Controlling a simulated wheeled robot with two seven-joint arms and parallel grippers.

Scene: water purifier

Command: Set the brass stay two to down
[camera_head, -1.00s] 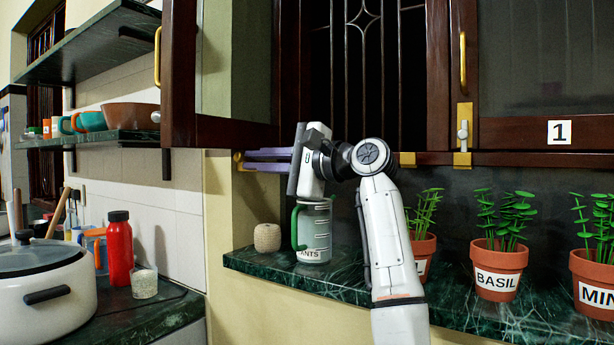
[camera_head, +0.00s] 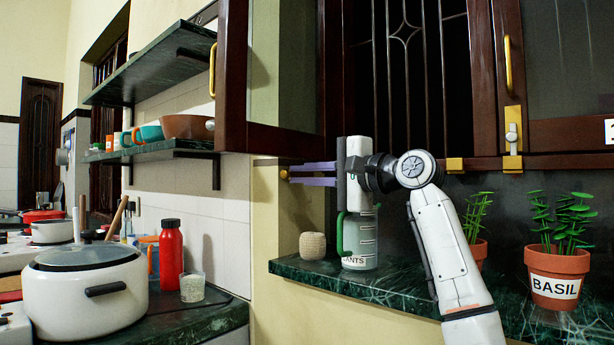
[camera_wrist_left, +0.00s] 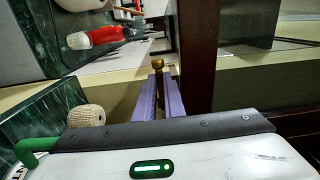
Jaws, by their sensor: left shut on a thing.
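The brass stay shows as a small round brass end (camera_head: 284,174) under the open dark wooden window leaf, beside the yellow wall edge. In the left wrist view its brass knob (camera_wrist_left: 157,64) sits at the tips of the purple fingers. My left gripper (camera_head: 300,174) reaches leftward to it and is shut on it. The gripper also shows in the left wrist view (camera_wrist_left: 160,84), with its fingers nearly parallel on either side of the brass. The rest of the stay is hidden by the fingers and the leaf. My right gripper is not in view.
The open window leaf (camera_head: 235,135) hangs just above the fingers. A brass latch (camera_head: 513,140) and a basil pot (camera_head: 557,275) are at right.

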